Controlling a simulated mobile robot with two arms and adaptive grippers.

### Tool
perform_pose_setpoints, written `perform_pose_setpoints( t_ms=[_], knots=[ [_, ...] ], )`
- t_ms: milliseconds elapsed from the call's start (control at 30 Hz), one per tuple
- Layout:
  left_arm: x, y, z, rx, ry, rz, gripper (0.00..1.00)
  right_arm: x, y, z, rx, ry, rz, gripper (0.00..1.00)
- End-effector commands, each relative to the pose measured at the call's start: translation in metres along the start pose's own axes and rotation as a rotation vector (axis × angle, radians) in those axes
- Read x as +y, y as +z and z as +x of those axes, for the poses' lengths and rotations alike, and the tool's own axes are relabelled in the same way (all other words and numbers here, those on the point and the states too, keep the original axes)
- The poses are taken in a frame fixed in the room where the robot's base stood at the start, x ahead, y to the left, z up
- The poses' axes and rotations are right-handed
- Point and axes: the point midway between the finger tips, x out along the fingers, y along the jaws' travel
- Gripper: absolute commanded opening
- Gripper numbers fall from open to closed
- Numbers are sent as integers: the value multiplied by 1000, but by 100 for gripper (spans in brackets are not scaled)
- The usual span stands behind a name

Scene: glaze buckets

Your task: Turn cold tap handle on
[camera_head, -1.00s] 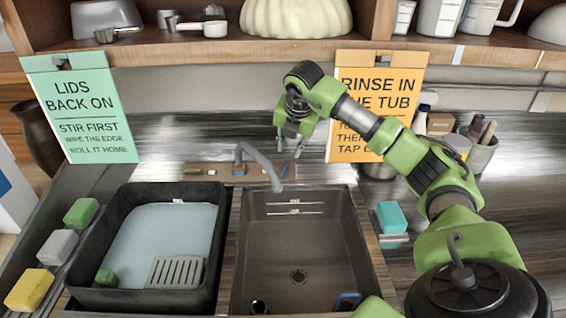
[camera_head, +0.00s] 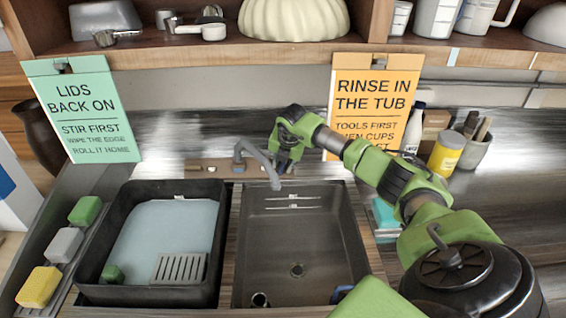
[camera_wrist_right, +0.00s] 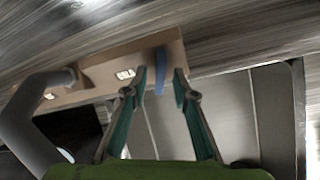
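The cold tap handle is a thin blue lever (camera_wrist_right: 159,71) on the wooden tap board (camera_wrist_right: 112,72), seen in the right wrist view. My right gripper (camera_wrist_right: 162,84) is open, with its two teal fingers apart. In the head view the right gripper (camera_head: 284,166) is low at the right end of the tap board, just right of the grey spout (camera_head: 258,160), and hides the handle there. The spout also shows in the wrist view (camera_wrist_right: 25,110). My left gripper is not in view.
An orange sign (camera_head: 375,95) and a yellow-labelled jar (camera_head: 446,152) stand behind my right arm.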

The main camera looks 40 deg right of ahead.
Motion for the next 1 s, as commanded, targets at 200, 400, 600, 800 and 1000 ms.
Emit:
perform_pose_setpoints(
  t_ms=[200,400,600,800,1000],
  knots=[
    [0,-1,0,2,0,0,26,0,0,3,-1,0,-1,26],
    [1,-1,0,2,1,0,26,0,0,3,-1,0,-1,2],
    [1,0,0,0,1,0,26,0,0,3,-1,0,-4,0],
    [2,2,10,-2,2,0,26,0,0,4,-2,-22,-110,0],
    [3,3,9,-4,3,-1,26,0,0,2,-1,-27,-131,0]
  ],
)
